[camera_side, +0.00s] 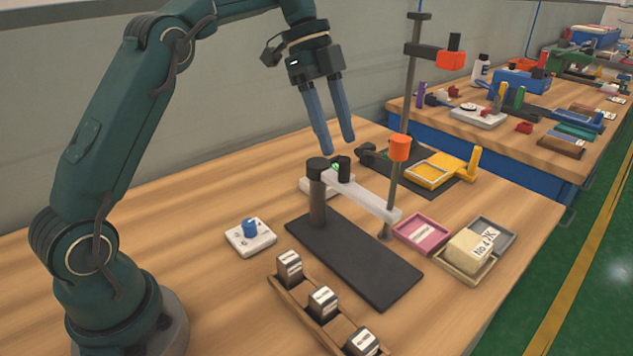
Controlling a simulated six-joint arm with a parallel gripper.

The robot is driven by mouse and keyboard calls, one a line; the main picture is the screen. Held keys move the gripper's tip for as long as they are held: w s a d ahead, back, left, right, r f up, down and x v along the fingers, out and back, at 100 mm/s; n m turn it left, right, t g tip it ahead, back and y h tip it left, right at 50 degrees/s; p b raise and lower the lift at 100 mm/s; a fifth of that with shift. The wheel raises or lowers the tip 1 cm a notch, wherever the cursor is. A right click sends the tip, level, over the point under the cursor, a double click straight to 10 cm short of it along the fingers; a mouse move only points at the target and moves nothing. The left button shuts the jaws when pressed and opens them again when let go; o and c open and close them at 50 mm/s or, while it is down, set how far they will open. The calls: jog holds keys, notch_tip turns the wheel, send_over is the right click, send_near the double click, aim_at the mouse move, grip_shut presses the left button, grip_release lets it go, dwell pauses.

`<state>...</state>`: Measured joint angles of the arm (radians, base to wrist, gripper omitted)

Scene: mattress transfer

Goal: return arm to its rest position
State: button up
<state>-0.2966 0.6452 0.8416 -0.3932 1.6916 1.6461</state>
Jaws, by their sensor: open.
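My gripper (338,150) is open, with its two blue fingers pointing down and nothing between them. It hangs in the air above the far end of the black base plate (350,258), near a dark post with a white horizontal bar (362,194). I cannot tell exactly how much height separates the fingertips from the post. A pale mattress-like block (473,250) with a printed label rests in a tan tray (448,266) at the right of the table.
A tall grey stand (408,105) with orange parts rises right of my gripper. A pink tray (422,232), a grey tray (497,233), a yellow fixture (430,172), a blue-knobbed box (250,236) and a wooden rack (308,312) of labelled blocks surround the plate. Bare table lies at left.

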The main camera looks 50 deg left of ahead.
jog(key=s+d+r+n+t+y, duration=0.1)
jog(key=s+d+r, duration=0.15)
jog(key=s, duration=0.25)
jog(key=s+d+r+n+t+y, duration=0.1)
jog(key=s+d+r, duration=0.1)
jog(key=s+r, duration=0.25)
jog(key=s+a+f+n+t+y, duration=0.2)
jog(key=s+f+n, duration=0.8)
jog(key=n, duration=0.4)
jog(key=shift+f+t+y, duration=0.3)
jog(key=shift+f+t, duration=0.1)
jog(key=shift+f, duration=0.2)
jog(key=shift+s, duration=0.1)
